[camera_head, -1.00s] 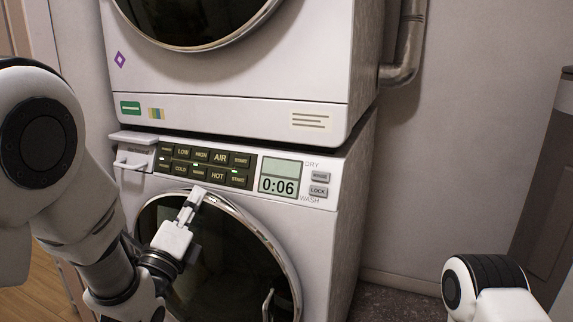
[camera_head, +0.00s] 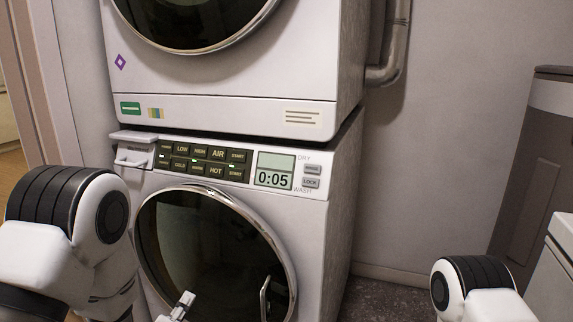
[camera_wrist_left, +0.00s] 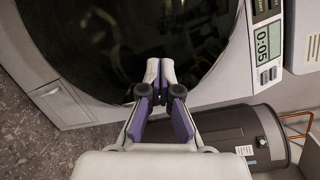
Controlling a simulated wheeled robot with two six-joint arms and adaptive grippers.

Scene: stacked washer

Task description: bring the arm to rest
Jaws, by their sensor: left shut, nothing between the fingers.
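My left gripper (camera_head: 182,304) shows at the bottom of the head view, in front of the lower washer's round dark door (camera_head: 212,245). In the left wrist view my left gripper (camera_wrist_left: 160,68) is shut, its fingertips together with nothing between them. It appears in front of the dark door glass (camera_wrist_left: 125,35); whether it touches cannot be told. My left arm (camera_head: 75,235) is at the lower left. Part of my right arm (camera_head: 470,285) shows at the lower right, its gripper out of view.
The control panel (camera_head: 205,163) has dark buttons and a display (camera_head: 274,180) reading 0:05. A dryer (camera_head: 230,75) is stacked above. The door handle (camera_head: 265,298) is at the door's right. A grey bin (camera_head: 545,150) and white cabinet (camera_head: 553,270) stand at the right.

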